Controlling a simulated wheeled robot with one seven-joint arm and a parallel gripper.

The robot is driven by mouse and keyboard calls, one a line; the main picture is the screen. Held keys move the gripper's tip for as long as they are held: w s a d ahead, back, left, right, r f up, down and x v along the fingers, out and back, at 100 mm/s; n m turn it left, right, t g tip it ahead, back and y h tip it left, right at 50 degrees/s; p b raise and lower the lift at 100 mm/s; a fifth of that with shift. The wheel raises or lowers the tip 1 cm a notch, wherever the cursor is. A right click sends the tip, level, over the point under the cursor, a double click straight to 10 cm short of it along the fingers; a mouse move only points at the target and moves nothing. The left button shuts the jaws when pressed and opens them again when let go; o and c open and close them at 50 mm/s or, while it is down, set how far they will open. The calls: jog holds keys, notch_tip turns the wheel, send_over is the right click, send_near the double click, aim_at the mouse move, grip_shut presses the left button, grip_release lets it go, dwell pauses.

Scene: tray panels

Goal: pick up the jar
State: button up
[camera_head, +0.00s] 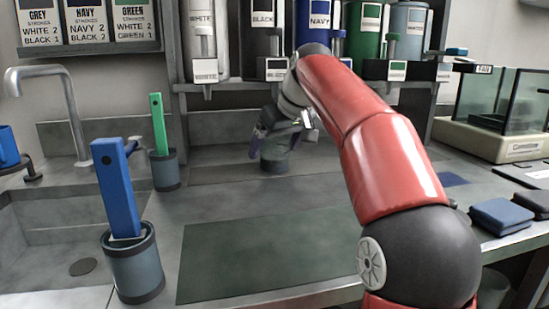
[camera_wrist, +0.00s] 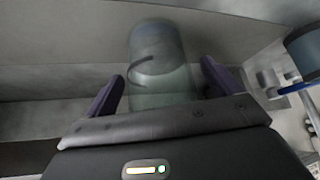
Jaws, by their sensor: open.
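The jar (camera_wrist: 158,48) looks grey and translucent in the wrist view, with a dark curved mark on its side. It is somewhat blurred. My gripper (camera_wrist: 161,82) is open, with one purple finger on each side of the jar's near part. I cannot tell whether either finger touches it. In the head view the jar (camera_head: 274,163) stands on the grey counter below the dispensers, and my gripper (camera_head: 277,143) is at it, hiding its upper part.
A blue paddle (camera_head: 119,190) stands in a grey cup (camera_head: 134,268) at the front left. A green paddle (camera_head: 157,124) stands in another cup (camera_head: 165,172) behind it. Labelled dispensers (camera_head: 262,40) line the back. A dark green mat (camera_head: 265,258) lies bare in front.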

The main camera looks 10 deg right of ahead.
jog(key=shift+w+a+f, duration=0.1)
jog(key=shift+w+f, duration=0.15)
jog(key=shift+f, duration=0.15)
jog(key=shift+r, duration=0.1)
jog(key=c, duration=1.4)
jog(key=shift+r, duration=0.1)
jog(key=shift+r+p, duration=0.65)
jog(key=shift+p, duration=0.25)
